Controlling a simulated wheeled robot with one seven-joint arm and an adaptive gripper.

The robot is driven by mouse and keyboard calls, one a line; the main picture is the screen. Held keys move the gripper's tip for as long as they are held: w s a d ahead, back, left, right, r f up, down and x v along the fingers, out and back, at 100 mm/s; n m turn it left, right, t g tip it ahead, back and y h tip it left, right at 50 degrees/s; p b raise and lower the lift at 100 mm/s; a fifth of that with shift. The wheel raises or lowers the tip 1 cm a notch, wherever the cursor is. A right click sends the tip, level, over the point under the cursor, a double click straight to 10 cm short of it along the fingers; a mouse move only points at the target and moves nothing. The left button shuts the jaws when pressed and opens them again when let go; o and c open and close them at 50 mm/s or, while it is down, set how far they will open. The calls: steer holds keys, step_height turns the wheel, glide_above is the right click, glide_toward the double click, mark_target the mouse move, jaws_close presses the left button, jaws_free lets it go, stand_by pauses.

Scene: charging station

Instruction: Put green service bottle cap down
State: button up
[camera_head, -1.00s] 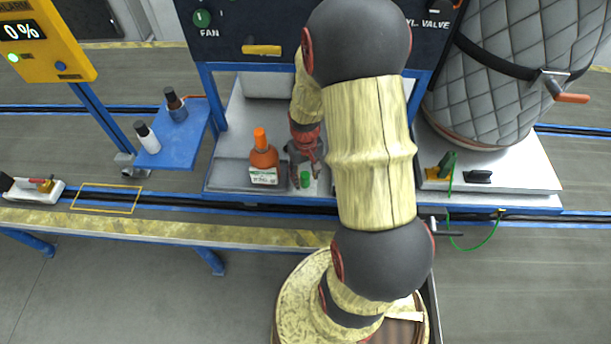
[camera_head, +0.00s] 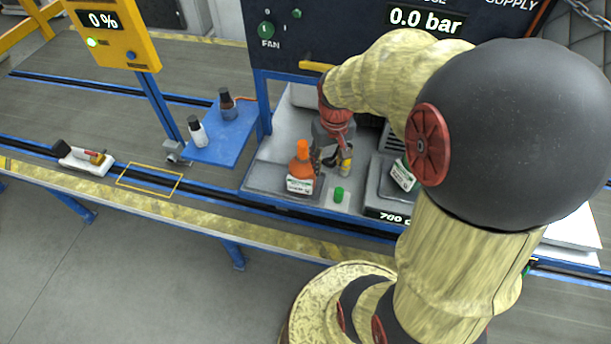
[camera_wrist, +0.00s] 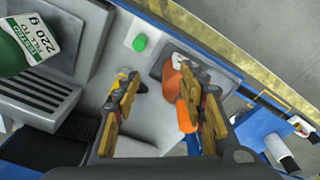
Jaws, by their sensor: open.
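The green cap (camera_head: 339,194) rests on the light work surface, just right of the orange bottle (camera_head: 301,172) and in front of my gripper (camera_head: 331,164). In the wrist view, the cap (camera_wrist: 140,42) lies beyond the fingertips, with bare surface around it. My gripper (camera_wrist: 158,80) is open, its two fingers spread and apart from the cap. The orange bottle (camera_wrist: 172,82) is close to the right finger in the wrist view, partly hidden by it; I cannot tell if they touch. A green labelled bottle (camera_wrist: 12,48) shows at the top left of the wrist view.
A scale (camera_head: 372,204) stands right of the cap. A blue side shelf (camera_head: 222,150) holds a white bottle (camera_head: 198,132) and a dark-capped bottle (camera_head: 228,104). A yellow panel (camera_head: 112,32) reads 0 %. My arm hides much of the right side.

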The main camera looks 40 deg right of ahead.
steer(key=s+a+r+n+t, duration=0.1)
steer(key=s+a+r, duration=0.3)
steer(key=a+r, duration=0.4)
steer(key=s+a+r+n+t, duration=0.2)
steer(key=s+a+r, duration=0.3)
steer(key=a+r, duration=0.3)
steer(key=shift+a+n+t+y, duration=0.3)
steer(key=shift+a+t, duration=0.5)
steer(key=shift+a, duration=0.05)
